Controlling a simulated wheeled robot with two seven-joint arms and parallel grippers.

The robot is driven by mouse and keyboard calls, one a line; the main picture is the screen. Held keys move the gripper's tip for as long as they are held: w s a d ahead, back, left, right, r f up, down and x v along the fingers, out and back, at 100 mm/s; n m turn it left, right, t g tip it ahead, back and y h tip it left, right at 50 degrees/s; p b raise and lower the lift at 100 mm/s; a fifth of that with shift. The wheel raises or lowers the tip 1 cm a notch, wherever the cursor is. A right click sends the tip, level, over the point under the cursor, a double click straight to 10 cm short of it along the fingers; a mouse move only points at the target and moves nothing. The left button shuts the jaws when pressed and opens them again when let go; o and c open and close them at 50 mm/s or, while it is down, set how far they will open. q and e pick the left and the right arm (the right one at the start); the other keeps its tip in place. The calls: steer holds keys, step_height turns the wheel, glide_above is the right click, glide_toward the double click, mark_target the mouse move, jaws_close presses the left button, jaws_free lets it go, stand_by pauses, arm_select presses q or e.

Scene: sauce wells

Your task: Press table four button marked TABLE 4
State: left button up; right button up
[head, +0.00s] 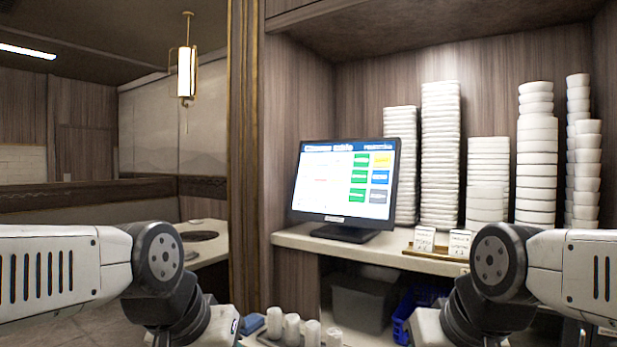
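A monitor (320,188) stands on the counter in the middle of the head view, tilted slightly. Its lit screen has a blue top bar, a white area on the left and two columns of coloured buttons on the right. The buttons are green (360,175), yellow (381,160), blue (379,177) and grey (378,195). Their lettering is too small to read, so I cannot tell which is marked TABLE 4. My left and right arms come in at the lower corners and bend downward; both grippers are out of view.
Tall stacks of white dishes (440,150) and bowls (537,150) stand right of the monitor. Small white label cards (424,239) sit on a wooden strip at the counter (290,238) edge. Below are a grey bin (362,305), a blue crate (402,328) and several white cylinders (292,329).

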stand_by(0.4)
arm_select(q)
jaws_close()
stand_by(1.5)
